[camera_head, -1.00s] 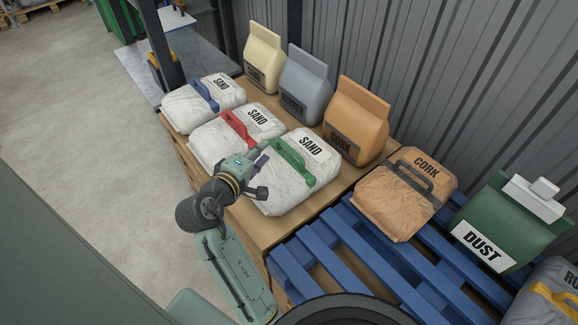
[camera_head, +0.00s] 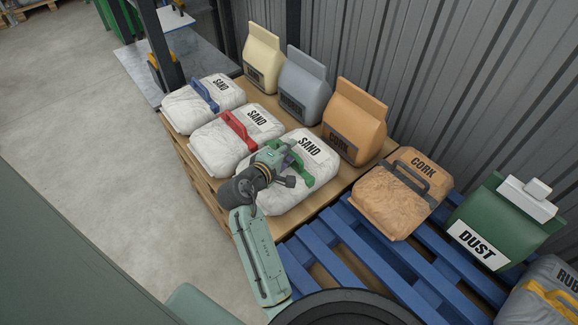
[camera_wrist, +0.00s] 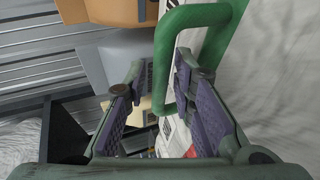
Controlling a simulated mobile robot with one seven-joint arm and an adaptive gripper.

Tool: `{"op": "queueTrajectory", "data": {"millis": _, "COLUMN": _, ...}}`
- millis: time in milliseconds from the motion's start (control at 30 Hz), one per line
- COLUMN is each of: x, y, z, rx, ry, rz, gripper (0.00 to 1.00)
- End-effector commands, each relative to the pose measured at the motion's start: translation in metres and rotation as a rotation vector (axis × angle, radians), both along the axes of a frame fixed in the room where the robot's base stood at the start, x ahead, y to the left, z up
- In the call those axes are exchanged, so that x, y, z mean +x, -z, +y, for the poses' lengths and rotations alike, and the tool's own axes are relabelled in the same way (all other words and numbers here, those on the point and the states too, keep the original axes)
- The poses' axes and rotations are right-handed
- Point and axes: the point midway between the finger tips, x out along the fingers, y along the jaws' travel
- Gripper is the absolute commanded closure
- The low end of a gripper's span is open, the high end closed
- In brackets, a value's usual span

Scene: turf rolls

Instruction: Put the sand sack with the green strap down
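The white sand sack with the green strap (camera_head: 322,158) lies on the wooden platform, at the near end of a row of sand sacks. Its green strap (camera_wrist: 166,62) stands up as a loop in the wrist view. My gripper (camera_head: 290,168) is over this sack at the strap, reaching in from the left. In the wrist view my gripper (camera_wrist: 160,80) has its two purple-padded fingers apart, with one side of the strap loop between the fingertips. I see a gap beside the strap. My gripper hides part of the sack and strap in the head view.
Sand sacks with red (camera_head: 238,128) and blue (camera_head: 205,95) straps lie beyond on the platform (camera_head: 220,205). Cream, grey and orange bags (camera_head: 355,120) stand behind. A cork sack (camera_head: 400,195) lies on the blue pallet (camera_head: 345,255), near a green dust bag (camera_head: 505,225).

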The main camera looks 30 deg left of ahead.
Motion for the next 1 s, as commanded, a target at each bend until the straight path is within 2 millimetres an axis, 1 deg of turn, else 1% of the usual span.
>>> {"op": "queueTrajectory", "data": {"millis": 67, "x": 0.0029, "y": 0.0010, "z": 0.0003, "rx": 0.000, "ry": -0.001, "rz": 0.000, "gripper": 0.77}}
{"op": "queueTrajectory", "data": {"millis": 267, "x": 0.0028, "y": 0.0013, "z": 0.0003, "rx": 0.001, "ry": -0.001, "rz": 0.000, "gripper": 0.77}}
{"op": "queueTrajectory", "data": {"millis": 600, "x": 0.0024, "y": 0.0012, "z": 0.0004, "rx": 0.000, "ry": -0.001, "rz": 0.000, "gripper": 1.00}}
{"op": "queueTrajectory", "data": {"millis": 1000, "x": 0.0023, "y": 0.0009, "z": 0.0003, "rx": -0.001, "ry": -0.001, "rz": 0.000, "gripper": 1.00}}
